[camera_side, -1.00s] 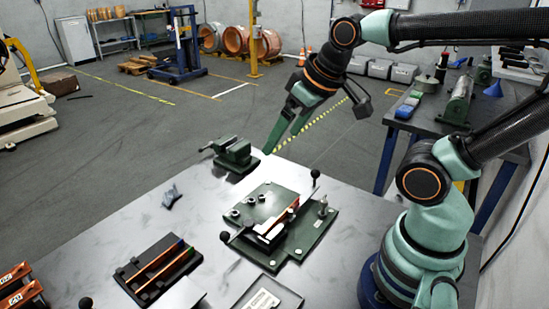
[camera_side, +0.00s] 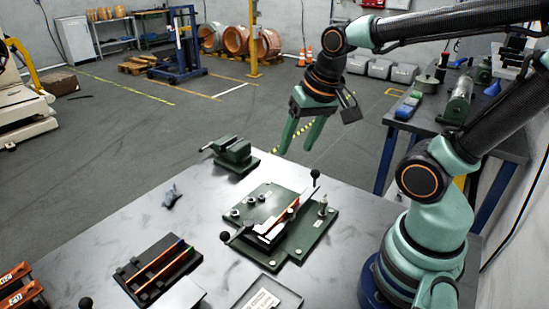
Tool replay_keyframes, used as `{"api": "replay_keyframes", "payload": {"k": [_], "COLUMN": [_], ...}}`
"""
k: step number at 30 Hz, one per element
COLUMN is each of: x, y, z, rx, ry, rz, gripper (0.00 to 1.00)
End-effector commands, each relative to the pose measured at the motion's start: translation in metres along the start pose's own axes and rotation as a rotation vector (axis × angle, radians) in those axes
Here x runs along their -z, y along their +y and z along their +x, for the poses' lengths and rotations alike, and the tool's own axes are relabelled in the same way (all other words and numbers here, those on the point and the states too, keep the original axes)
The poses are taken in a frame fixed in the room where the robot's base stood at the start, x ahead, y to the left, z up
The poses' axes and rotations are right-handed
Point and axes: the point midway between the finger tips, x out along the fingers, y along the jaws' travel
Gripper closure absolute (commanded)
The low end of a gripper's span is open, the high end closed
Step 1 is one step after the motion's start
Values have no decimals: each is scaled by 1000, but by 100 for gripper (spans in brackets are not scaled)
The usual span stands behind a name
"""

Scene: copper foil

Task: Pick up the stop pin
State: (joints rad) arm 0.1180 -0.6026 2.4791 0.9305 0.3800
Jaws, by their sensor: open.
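A small upright metal pin (camera_side: 323,207), which looks like the stop pin, stands at the right corner of the green fixture plate (camera_side: 312,232) on the table. My gripper (camera_side: 296,150) is open and empty, with its two green fingers pointing down. It hangs in the air above and behind the fixture, up and to the left of the pin in the picture. Nothing is between the fingers.
The fixture carries black-knobbed levers, a copper-coloured strip (camera_side: 281,220) and several round bushings. A green vise (camera_side: 234,152) stands at the table's back corner. A black rack (camera_side: 148,277) with coloured bars lies front left. The grey tabletop (camera_side: 130,222) is largely clear at left.

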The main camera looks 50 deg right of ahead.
Motion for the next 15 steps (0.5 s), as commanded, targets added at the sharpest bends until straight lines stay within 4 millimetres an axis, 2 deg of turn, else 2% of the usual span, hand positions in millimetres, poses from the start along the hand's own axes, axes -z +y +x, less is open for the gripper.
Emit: {"api": "replay_keyframes", "payload": {"k": [3, 9, 12, 15], "x": [-4, -16, -20, -23], "y": [29, 63, 73, 77], "z": [19, 39, 44, 47], "rx": [-81, -209, -253, -275], "ry": [-94, -185, -206, -214], "rz": [354, 831, 974, 1046], "gripper": [40, 40, 40, 40]}}
